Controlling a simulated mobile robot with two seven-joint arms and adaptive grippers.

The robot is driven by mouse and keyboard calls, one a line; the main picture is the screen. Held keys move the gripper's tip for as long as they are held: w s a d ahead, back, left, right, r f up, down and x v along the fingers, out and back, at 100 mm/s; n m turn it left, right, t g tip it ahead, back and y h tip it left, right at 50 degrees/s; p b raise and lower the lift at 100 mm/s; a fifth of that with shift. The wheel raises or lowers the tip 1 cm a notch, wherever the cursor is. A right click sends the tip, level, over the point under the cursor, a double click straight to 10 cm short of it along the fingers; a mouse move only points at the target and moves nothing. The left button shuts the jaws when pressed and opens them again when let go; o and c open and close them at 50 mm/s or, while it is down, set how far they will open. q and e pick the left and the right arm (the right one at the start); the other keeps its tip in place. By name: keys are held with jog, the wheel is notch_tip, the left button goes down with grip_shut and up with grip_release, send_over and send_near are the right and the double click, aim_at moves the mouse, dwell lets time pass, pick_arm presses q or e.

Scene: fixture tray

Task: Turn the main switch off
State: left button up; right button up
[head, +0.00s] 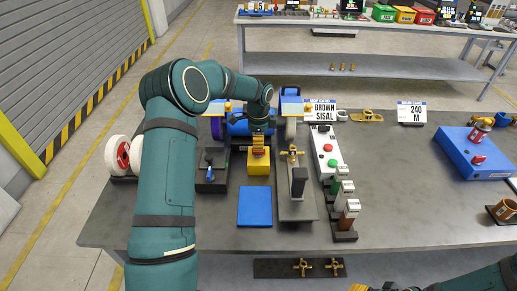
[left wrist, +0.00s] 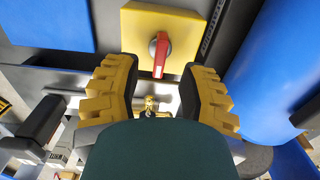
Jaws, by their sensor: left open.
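The main switch is a yellow box (head: 259,165) with a red rotary handle, standing on the table in front of my left arm's wrist. In the left wrist view its yellow face (left wrist: 190,22) shows at the top, and the red handle (left wrist: 161,55) points down the picture. My left gripper (head: 258,142) is at the box's far edge in the head view and partly hides its top. In the left wrist view the gripper (left wrist: 160,88) is open, with the handle's end just beyond the gap between its yellow fingers and nothing held. My right gripper (head: 375,288) is cut off at the bottom edge.
A blue plate (head: 255,206) lies in front of the switch. A black block with a blue lever (head: 211,170) stands left of it. A fixture with an upright dark post (head: 298,184) and a white button box (head: 327,150) stand right. A blue cylinder (head: 238,123) lies behind.

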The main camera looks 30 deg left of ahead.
pick_arm(q)
notch_tip(320, 180, up, 8)
jog(key=shift+f, duration=0.15)
dwell(0.6)
